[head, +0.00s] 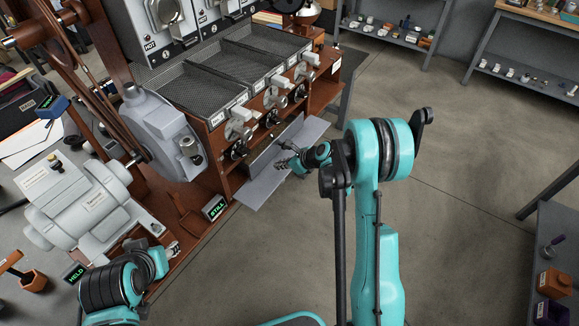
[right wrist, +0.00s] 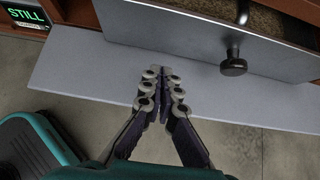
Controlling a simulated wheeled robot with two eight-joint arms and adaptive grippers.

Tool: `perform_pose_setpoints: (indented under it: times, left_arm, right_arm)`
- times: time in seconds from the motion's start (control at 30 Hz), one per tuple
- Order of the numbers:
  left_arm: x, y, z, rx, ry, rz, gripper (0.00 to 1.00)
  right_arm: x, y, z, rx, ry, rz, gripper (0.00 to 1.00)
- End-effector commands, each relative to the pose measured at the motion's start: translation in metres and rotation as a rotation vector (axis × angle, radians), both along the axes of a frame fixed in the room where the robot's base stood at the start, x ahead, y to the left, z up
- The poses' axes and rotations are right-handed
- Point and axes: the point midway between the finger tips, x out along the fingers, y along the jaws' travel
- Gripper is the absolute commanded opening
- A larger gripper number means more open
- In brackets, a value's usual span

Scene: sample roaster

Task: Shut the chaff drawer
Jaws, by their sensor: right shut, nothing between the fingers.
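The chaff drawer shows in the right wrist view as a grey front panel (right wrist: 185,32) with a black knob (right wrist: 233,66). Brown chaff (right wrist: 262,14) shows behind the panel's top edge, so the drawer stands at least partly open. In the head view its grey front (head: 268,150) is low on the roaster, partly hidden by my right gripper (head: 285,163). That gripper is shut and empty, its fingertips (right wrist: 163,72) in front of the panel, left of the knob in the wrist view. I cannot tell whether they touch it. My left gripper (head: 168,248) is at lower left, its fingers unclear.
A grey ledge (right wrist: 80,75) juts out below the drawer. A STILL display (head: 215,209) stands left of it. Mesh trays (head: 235,70) and levers (head: 240,122) sit above. A grey motor (head: 85,205) is at left. Open floor (head: 470,150) lies to the right.

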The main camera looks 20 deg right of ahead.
Motion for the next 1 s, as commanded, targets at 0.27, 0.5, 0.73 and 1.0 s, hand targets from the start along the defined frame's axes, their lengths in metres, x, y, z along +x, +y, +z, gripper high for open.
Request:
perform_pose_setpoints:
  times: [0.27, 0.5, 0.73, 1.0]
  left_arm:
    - [0.0, 0.0, -0.013, 0.0, 0.0, 0.0, 0.4]
    - [0.0, 0.0, -0.013, 0.0, 0.0, 0.0, 0.4]
    - [0.0, 0.0, -0.013, 0.0, 0.0, 0.0, 0.4]
    - [0.0, 0.0, -0.015, 0.0, 0.0, 0.0, 0.4]
  right_arm:
    - [0.028, 0.021, 0.0, -0.002, 0.0, 0.001, 0.0]
    - [0.031, 0.024, 0.001, -0.001, 0.0, -0.001, 0.0]
    - [0.033, 0.025, 0.001, -0.001, 0.0, 0.001, 0.0]
    - [0.076, 0.059, 0.001, -0.001, 0.0, 0.004, 0.0]
